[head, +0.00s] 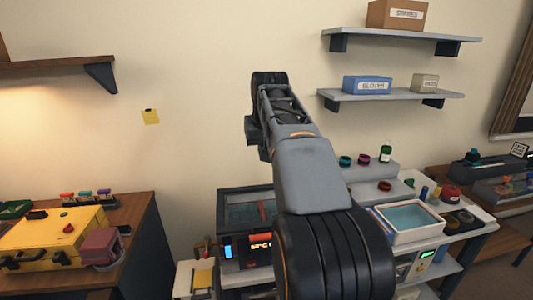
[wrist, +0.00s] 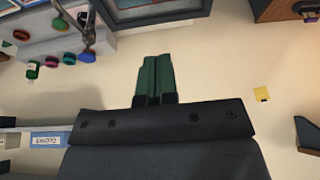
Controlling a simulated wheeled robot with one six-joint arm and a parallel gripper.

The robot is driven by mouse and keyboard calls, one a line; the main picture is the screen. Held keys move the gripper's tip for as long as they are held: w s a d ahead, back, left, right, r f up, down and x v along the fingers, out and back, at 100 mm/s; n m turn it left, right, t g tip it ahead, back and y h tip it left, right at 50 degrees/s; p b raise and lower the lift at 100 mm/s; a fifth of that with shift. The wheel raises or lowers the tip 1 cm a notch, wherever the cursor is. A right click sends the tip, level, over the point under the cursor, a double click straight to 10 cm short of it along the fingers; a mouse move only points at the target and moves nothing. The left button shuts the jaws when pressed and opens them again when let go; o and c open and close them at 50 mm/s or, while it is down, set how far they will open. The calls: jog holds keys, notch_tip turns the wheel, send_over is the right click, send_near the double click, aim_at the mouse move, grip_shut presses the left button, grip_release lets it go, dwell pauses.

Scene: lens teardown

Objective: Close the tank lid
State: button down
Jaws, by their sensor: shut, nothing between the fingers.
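A dark box (head: 226,246) with a lit orange display stands on the bench, left of my arm in the head view. A glassy dark panel with a frame (head: 243,208) rises at its top; I cannot tell for sure whether it is the tank lid. A dark-framed panel (wrist: 160,8) shows at the top edge of the wrist view. An open white basin of teal liquid (head: 408,238) sits to the right of my arm. My gripper (wrist: 154,58) is shut and empty, with its green fingers together, apart from everything. The head view hides its fingers behind my arm.
Shelves with a blue box (head: 367,85) and a brown box (head: 396,15) hang on the wall at right. A yellow case (head: 50,240) lies on the left desk. Small coloured jars (head: 363,159) stand behind the basin. The wall around a yellow note (head: 150,117) is clear.

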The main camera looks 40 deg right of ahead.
jog(key=s+d+x, duration=0.1)
jog(key=x, duration=0.9)
jog(key=shift+d+f+p, duration=0.2)
jog(key=shift+f+p, duration=0.1)
jog(key=shift+p, duration=0.15)
jog(key=shift+s+f, duration=0.1)
jog(key=shift+s, duration=0.1)
